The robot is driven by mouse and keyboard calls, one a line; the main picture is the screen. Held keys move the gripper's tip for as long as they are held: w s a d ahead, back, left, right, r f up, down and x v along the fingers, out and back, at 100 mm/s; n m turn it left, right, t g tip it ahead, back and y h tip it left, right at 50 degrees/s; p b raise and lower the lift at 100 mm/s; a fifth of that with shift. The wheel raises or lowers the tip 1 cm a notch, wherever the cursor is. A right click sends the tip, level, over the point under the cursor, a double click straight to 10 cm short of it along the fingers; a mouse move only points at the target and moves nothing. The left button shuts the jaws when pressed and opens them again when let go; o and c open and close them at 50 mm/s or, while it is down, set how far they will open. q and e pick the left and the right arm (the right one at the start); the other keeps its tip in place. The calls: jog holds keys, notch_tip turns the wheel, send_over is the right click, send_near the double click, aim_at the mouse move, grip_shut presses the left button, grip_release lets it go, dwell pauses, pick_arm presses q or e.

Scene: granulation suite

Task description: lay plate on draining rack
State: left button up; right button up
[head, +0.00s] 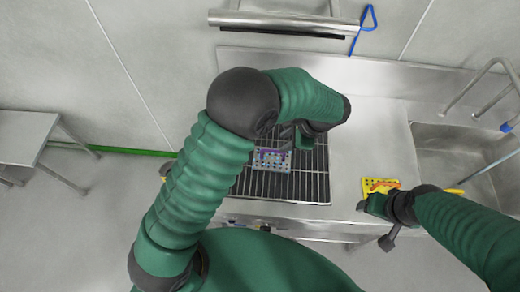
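A pale grey-blue plate with rows of coloured dots (272,161) lies over the dark bars of the draining rack (312,186); I cannot tell if it rests on them. A small purple piece shows along its far edge. My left gripper (288,138) is just above the plate's far right side, partly hidden by its own arm, and its fingers are too small and dark to read. A yellow dotted plate with an orange-red piece on it (380,185) is on the steel counter to the right. My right gripper (372,203) is at its near edge, its fingers unclear.
A steel sink (455,150) with a bent tap (492,72) is at the right. Bare steel counter (375,130) lies between rack and sink. A blue loop (368,18) hangs on the wall by a steel rail (285,20). A steel table (22,135) stands far left.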

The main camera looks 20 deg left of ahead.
pick_arm(q)
jog(key=s+a+r+n+t+h, duration=0.1)
jog(key=s+a+r+n+h, duration=0.1)
jog(key=s+a+n, duration=0.3)
jog(key=s+a+r+n+t+h, duration=0.1)
jog(key=s+a+r+n+h, duration=0.1)
jog(key=s+a+n, duration=0.3)
jog(key=shift+s+r+n+h, duration=0.2)
jog(key=shift+s+n+h, duration=0.2)
jog(key=shift+s+n, duration=1.7)
pick_arm(e)
jog(key=shift+d, duration=0.35)
